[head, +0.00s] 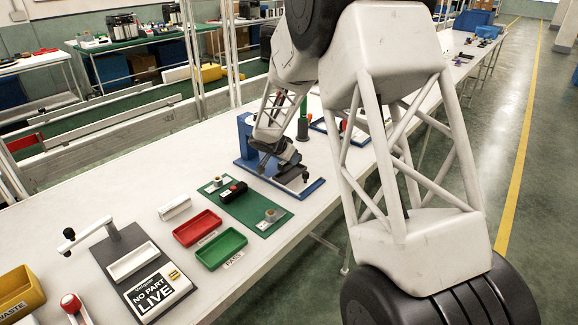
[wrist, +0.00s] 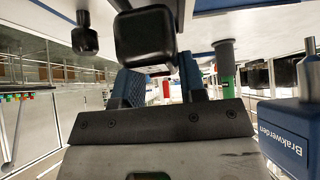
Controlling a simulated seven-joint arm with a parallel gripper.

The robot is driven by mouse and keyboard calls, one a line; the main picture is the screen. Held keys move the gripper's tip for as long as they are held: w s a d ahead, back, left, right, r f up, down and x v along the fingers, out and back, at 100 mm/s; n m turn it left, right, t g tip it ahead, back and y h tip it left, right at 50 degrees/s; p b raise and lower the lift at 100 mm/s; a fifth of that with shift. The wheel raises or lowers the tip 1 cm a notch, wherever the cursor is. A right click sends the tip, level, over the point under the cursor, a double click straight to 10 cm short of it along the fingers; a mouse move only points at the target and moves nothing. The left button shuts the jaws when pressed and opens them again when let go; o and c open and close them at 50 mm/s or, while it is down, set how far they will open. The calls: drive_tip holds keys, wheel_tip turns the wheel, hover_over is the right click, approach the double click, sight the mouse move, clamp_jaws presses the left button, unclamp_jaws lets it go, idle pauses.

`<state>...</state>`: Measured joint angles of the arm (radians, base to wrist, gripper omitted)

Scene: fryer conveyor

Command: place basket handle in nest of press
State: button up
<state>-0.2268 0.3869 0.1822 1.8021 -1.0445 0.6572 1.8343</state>
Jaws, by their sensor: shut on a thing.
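My gripper (head: 285,165) is at the blue press (head: 243,140), low over its base plate, with its fingers pointing down. In the wrist view the two blue-padded fingers (wrist: 160,88) are shut on a black block-shaped part, which I take to be the basket handle (wrist: 145,38). The press also shows in the wrist view as a blue body with lettering (wrist: 285,135). A pale block (head: 298,184) sits on the press base just below my gripper; it may be the nest. I cannot tell whether the handle touches it, because my gripper hides the contact.
A green mat (head: 268,229) with a black-and-red part (head: 233,192) lies left of the press. Red (head: 197,228) and green (head: 221,249) trays, a grey fixture (head: 118,262) and a yellow waste bin (head: 18,290) stand nearer. Another blue-based station is behind the press.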

sight(289, 166)
drive_tip(key=shift+f, duration=1.7)
drive_tip(key=shift+f, duration=0.1)
drive_tip(key=o, duration=1)
drive_tip(key=shift+s+a+r, duration=0.1)
drive_tip(key=shift+s+r, duration=0.05)
drive_tip(key=shift+r, duration=0.2)
drive_tip(key=shift+v, duration=5.7)
drive_tip(key=shift+r, duration=0.15)
